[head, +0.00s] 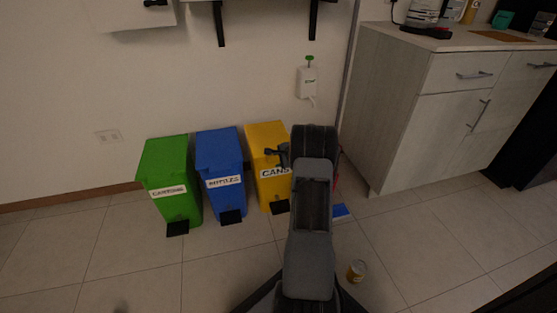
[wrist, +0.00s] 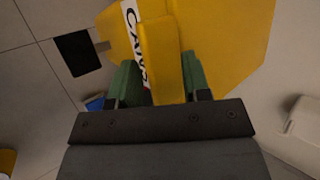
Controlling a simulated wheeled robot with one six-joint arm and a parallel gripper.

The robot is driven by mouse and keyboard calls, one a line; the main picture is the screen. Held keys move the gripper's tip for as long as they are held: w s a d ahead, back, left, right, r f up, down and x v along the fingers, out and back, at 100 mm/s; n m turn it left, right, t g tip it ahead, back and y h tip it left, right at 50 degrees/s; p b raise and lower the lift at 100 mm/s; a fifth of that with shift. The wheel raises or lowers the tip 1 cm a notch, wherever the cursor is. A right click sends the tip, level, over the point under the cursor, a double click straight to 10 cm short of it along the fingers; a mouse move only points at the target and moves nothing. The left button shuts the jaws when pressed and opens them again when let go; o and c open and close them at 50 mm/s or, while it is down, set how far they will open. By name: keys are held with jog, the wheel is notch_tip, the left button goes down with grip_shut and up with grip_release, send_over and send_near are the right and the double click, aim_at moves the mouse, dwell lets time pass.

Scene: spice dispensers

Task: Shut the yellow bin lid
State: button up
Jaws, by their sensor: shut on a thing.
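The yellow bin (head: 264,136) with a CANS label (head: 274,173) stands at the right end of a row of bins against the wall, partly hidden behind my arm. In the wrist view, the yellow bin body (wrist: 225,35) fills the upper middle, with its label sideways. My gripper (wrist: 160,62) has green fingers on either side of a yellow slab, which looks like the yellow bin lid (wrist: 162,50), and is shut on it. The lid's angle is not clear, as my arm covers part of the bin in the head view.
A blue bin (head: 218,155) and a green bin (head: 165,157) stand to the left. A can (head: 356,271) and a flat blue item (head: 342,211) are on the floor at right. A cabinet (head: 400,105) stands at the right. The floor at front left is clear.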

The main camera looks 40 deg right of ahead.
jog(key=shift+s+a+f, duration=0.1)
jog(key=shift+a+f, duration=0.15)
jog(key=shift+f, duration=0.25)
jog(key=shift+a+f, duration=0.2)
jog(key=shift+f, duration=0.3)
jog(key=shift+s+r, duration=0.1)
jog(key=w+d+r+p+v, duration=0.1)
jog(key=p+v, duration=0.5)
jog(key=v, duration=0.9)
jog(key=shift+w+r, duration=0.1)
jog(key=shift+w, duration=0.1)
jog(key=a+r+n+g+y+p, duration=0.3)
jog(key=a+r+n+p, duration=0.7)
jog(key=a+r+p, duration=1.2)
jog(key=s+a+r+n+g+h+p, duration=0.1)
jog(key=s+a+r+n+p, duration=0.3)
jog(key=r, duration=0.5)
jog(key=s+a+r+n+h+p, duration=0.1)
jog(key=s+a+r+n+p, duration=0.3)
jog(key=r, duration=0.6)
jog(key=s+a+r+n+g+h+p, duration=0.1)
jog(key=s+a+r+n+p, duration=0.2)
jog(key=s+a+r+p, duration=0.3)
notch_tip(320, 180, up, 4)
jog(key=shift+s+a+f+n+g+h+p, duration=0.3)
jog(key=shift+s+a+n+h+p, duration=0.1)
jog(key=shift+a, duration=0.6)
